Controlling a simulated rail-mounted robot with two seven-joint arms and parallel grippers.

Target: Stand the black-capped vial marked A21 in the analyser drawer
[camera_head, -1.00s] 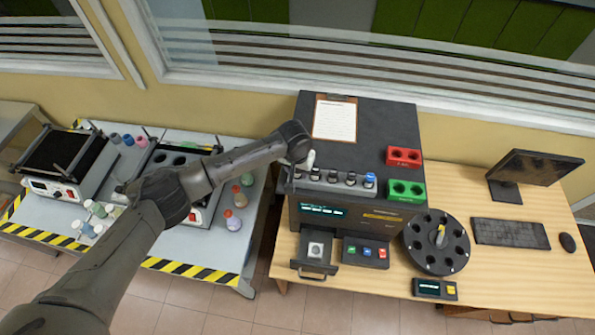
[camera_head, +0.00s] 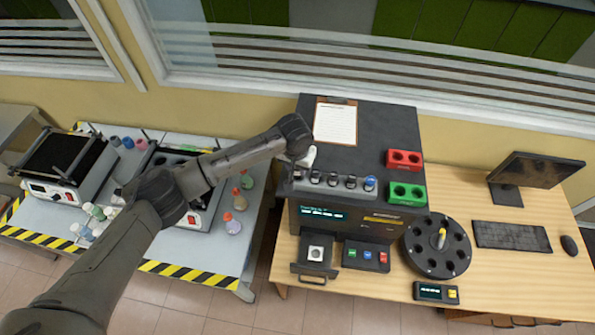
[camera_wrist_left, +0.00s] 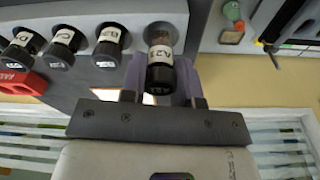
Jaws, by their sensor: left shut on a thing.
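The vial marked A21 (camera_wrist_left: 160,72) has a black cap and a white label in the left wrist view. My left gripper (camera_wrist_left: 160,88) is shut on it, one finger on each side of the cap. In the head view my left gripper (camera_head: 297,170) is at the left end of the vial rack (camera_head: 335,190) on the analyser (camera_head: 375,135). My arm and fingers hide the vial there. I cannot tell whether its base is still in the rack. The analyser drawer (camera_head: 316,268) is open at the front, with a pale holder (camera_head: 316,253) in it. My right gripper is not in view.
Other black-capped vials (camera_head: 332,179) and a blue-capped one (camera_head: 370,183) stand in the rack. Red (camera_head: 404,158) and green (camera_head: 406,192) blocks sit to the right. A button panel (camera_head: 366,255) is beside the drawer, with a round carousel (camera_head: 437,262) farther right.

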